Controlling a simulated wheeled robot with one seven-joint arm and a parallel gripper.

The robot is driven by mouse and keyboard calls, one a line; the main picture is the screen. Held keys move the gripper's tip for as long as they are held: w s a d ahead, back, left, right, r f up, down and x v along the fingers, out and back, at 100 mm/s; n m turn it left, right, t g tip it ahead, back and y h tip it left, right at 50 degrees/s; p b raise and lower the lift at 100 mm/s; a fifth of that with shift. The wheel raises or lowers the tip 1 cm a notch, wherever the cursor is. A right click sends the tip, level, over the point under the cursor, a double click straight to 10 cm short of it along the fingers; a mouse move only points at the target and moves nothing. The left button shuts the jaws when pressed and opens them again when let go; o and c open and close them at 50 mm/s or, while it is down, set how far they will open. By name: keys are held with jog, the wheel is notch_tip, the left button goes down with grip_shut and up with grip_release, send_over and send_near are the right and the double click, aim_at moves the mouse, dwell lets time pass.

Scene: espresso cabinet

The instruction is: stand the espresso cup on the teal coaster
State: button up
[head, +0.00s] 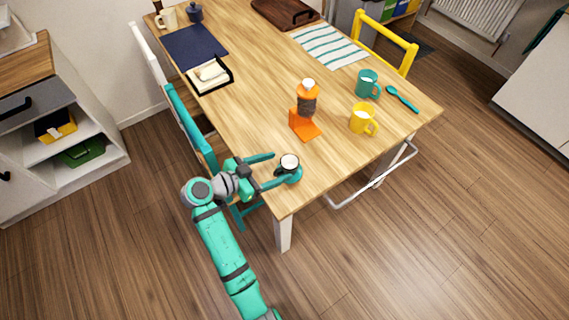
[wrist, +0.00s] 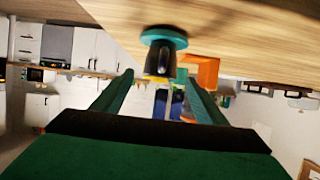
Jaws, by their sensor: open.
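The espresso cup (head: 289,162) is small and dark with a pale top. It stands upright on the teal coaster (head: 294,178) near the table's near corner. In the wrist view, where the scene is upside down, the dark cup (wrist: 160,52) rests against the round teal coaster (wrist: 164,35) under the table surface. My gripper (head: 285,166) is open, its two teal fingers pointing toward the cup from the left. In the wrist view the fingertips (wrist: 159,71) lie to either side of the cup, apart from it. The coaster is partly hidden by a finger in the head view.
An orange stand (head: 304,127) with a dark bottle (head: 308,104) is behind the cup. A yellow mug (head: 361,120), teal mug (head: 366,84) and teal spoon (head: 402,98) are farther right. A teal chair (head: 190,122) is beside the table's left edge. Bare wood surrounds the coaster.

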jog(key=v, duration=0.7)
dwell(0.5)
